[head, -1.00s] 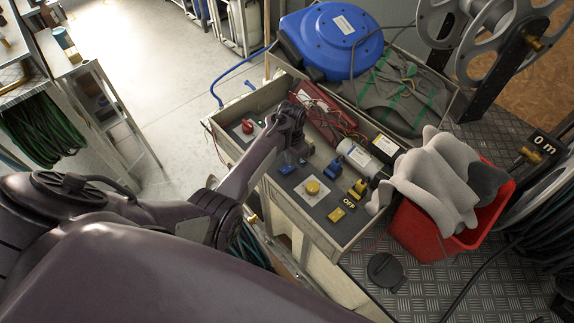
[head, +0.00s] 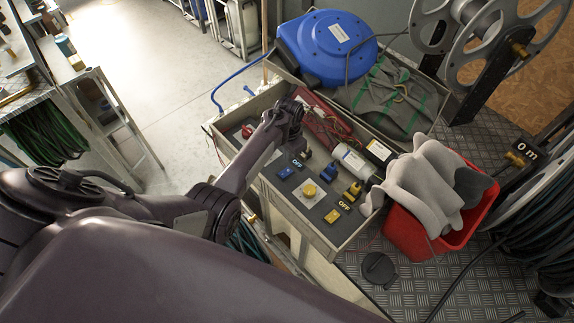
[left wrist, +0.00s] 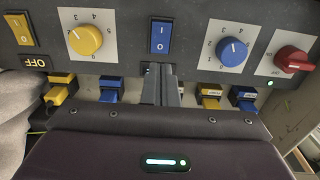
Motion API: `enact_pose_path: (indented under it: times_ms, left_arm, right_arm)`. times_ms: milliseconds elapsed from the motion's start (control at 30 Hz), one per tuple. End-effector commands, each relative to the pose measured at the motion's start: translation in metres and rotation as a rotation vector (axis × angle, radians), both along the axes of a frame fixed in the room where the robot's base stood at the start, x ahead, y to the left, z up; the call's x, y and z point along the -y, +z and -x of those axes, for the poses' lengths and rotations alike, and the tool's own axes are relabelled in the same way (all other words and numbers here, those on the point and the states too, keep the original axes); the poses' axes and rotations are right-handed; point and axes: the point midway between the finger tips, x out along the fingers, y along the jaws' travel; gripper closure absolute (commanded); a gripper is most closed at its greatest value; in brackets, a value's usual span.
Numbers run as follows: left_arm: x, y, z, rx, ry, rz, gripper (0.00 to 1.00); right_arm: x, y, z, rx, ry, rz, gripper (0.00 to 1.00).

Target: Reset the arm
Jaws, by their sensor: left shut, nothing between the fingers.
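My left gripper (head: 303,149) reaches over the control panel (head: 272,190) in the head view. In the left wrist view its fingers (left wrist: 161,88) are together and empty, just below the blue rocker switch (left wrist: 160,36). I cannot tell whether they touch the panel. The yellow rocker switch (left wrist: 19,29) and yellow knob (left wrist: 85,40) are left of the fingers. The blue knob (left wrist: 232,50) and red knob (left wrist: 293,60) are to the right. An OFF label (head: 297,163) shows beside the blue switch, another (head: 344,205) beside the yellow one. My right gripper is out of view.
Blue and yellow plugs (head: 353,192) stand along the panel. Behind are a blue hose reel (head: 327,45) and a grey cylinder (head: 350,157). A red bin (head: 405,237) with grey cloth (head: 425,185) stands to the right. Shelving (head: 115,110) is at the left, with clear floor beyond.

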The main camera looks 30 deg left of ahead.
Motion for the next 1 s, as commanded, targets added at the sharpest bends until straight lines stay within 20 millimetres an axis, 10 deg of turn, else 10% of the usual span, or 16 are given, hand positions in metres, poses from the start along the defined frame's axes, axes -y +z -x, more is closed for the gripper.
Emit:
enact_pose_path:
  times_ms: [467,1000]
  left_arm:
    - [-0.003,0.003,0.021,0.032,0.023,-0.031,1.00]
    - [0.046,0.104,0.168,0.229,0.112,-0.044,1.00]
  right_arm:
    - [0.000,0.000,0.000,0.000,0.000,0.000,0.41]
    - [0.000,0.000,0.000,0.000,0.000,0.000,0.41]
